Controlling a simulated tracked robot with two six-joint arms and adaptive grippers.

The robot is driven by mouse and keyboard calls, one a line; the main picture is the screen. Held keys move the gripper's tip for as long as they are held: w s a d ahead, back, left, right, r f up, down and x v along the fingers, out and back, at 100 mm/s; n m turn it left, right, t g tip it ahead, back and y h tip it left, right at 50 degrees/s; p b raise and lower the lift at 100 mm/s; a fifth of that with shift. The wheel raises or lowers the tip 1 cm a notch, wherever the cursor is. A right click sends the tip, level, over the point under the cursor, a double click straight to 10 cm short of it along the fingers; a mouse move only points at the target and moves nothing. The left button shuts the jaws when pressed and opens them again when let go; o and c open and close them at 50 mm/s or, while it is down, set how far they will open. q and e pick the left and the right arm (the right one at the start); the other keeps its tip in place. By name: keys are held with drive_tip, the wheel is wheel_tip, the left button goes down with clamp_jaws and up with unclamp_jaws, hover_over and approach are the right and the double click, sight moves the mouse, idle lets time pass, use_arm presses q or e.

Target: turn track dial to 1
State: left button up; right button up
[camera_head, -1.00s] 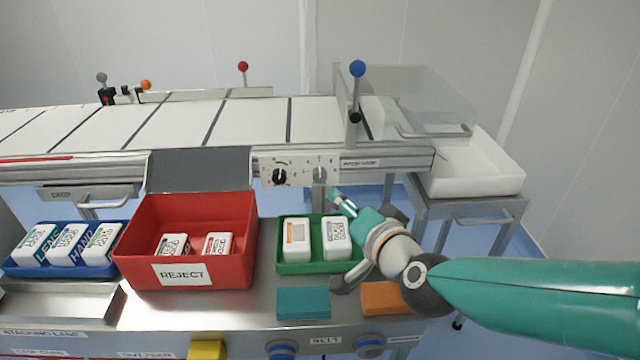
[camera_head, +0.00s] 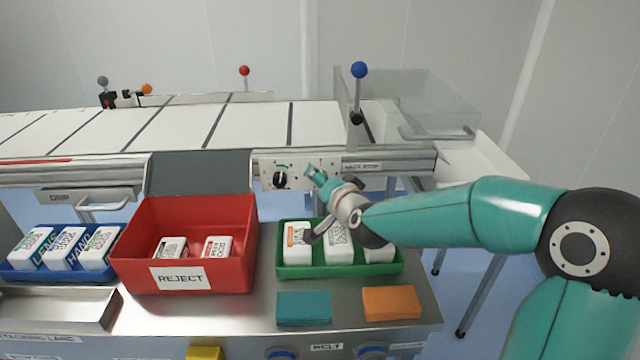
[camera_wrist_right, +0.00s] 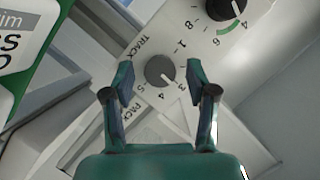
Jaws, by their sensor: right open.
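The track dial (camera_wrist_right: 160,70) is a round grey knob on a white panel, with TRACK printed beside it and numbers around it. My right gripper (camera_wrist_right: 158,82) is open, with one finger on each side of the dial in the right wrist view. Whether the fingers touch the dial cannot be told. The dial's pointer is too unclear to read. In the head view my right gripper (camera_head: 316,173) is at the panel (camera_head: 263,170) and covers the dial. My left gripper is not in view.
A black dial (camera_head: 280,180) with a green arc is left of the gripper; it also shows in the wrist view (camera_wrist_right: 226,8). Below are a red REJECT bin (camera_head: 130,240) and a green tray (camera_head: 300,271) with white packs. A blue-knobbed lever (camera_head: 358,70) rises behind.

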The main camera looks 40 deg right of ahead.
drive_tip(key=shift+w+f, duration=0.1)
drive_tip(key=shift+w, duration=0.15)
